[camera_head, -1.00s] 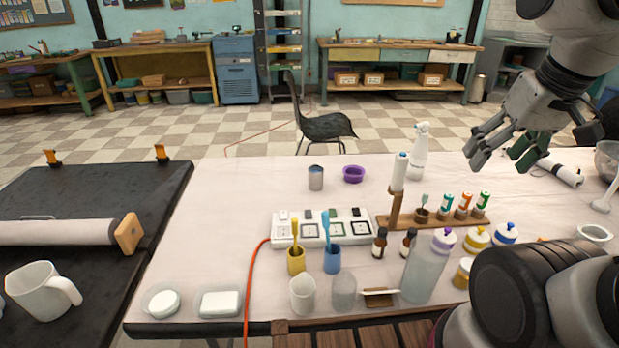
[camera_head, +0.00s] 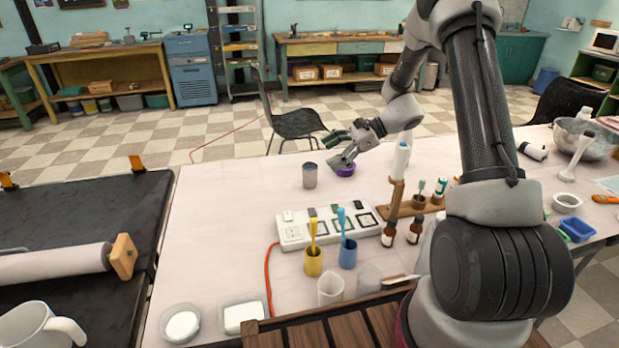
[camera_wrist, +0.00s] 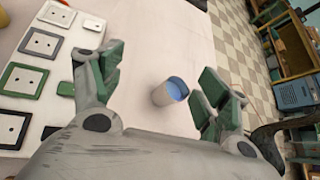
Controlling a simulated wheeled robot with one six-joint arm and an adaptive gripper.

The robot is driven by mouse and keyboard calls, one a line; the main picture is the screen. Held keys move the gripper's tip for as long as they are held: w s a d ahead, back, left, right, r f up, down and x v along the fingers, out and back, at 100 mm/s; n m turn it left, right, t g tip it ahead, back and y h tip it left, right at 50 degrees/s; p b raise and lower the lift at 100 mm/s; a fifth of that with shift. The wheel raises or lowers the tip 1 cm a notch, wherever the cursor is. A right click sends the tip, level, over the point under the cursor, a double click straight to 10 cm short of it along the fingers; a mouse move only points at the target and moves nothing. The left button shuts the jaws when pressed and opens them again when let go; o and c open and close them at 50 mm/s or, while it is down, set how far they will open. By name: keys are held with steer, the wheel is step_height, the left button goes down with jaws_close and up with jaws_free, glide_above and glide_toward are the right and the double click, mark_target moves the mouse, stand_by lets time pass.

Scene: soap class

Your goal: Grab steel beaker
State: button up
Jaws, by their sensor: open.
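The steel beaker (camera_head: 310,175) is a small grey metal cup standing upright at the back of the white table. It also shows in the wrist view (camera_wrist: 163,95), between and beyond the fingers, with blue inside its rim. My gripper (camera_head: 341,148) is open and empty, above and to the right of the beaker in the head view. In the wrist view, the gripper (camera_wrist: 160,85) has its green-padded fingers spread on both sides of the beaker, apart from it.
A purple bowl (camera_head: 345,170) sits right of the beaker, below my gripper. A white power strip (camera_head: 330,226) lies in front. A wooden rack (camera_head: 410,208) stands to the right. Yellow (camera_head: 314,262) and blue (camera_head: 348,254) cups stand nearer. Table left of the beaker is clear.

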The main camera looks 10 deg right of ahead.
mark_target(310, 176)
steer(key=w+f+m, duration=0.1)
steer(key=w+f, duration=0.1)
steer(key=f, duration=0.1)
steer(key=w+d+f+m+t, duration=0.1)
steer(key=f+m, duration=0.1)
steer(key=f, duration=0.1)
steer(key=w+f+m+t+y, duration=0.1)
steer(key=w+f, duration=0.1)
steer(key=f, duration=0.1)
steer(key=shift+w+d+f+m, duration=0.2)
steer(key=shift+w+f+m, duration=0.1)
steer(key=shift+f+m, duration=0.1)
steer(key=shift+w+f, duration=0.2)
steer(key=shift+f, duration=0.15)
steer(key=shift+t, duration=0.3)
steer(key=x, duration=0.7)
steer(key=shift+a+f, duration=0.15)
steer(key=shift+f, duration=0.25)
steer(key=c, duration=1.2)
steer(key=shift+r, duration=0.15)
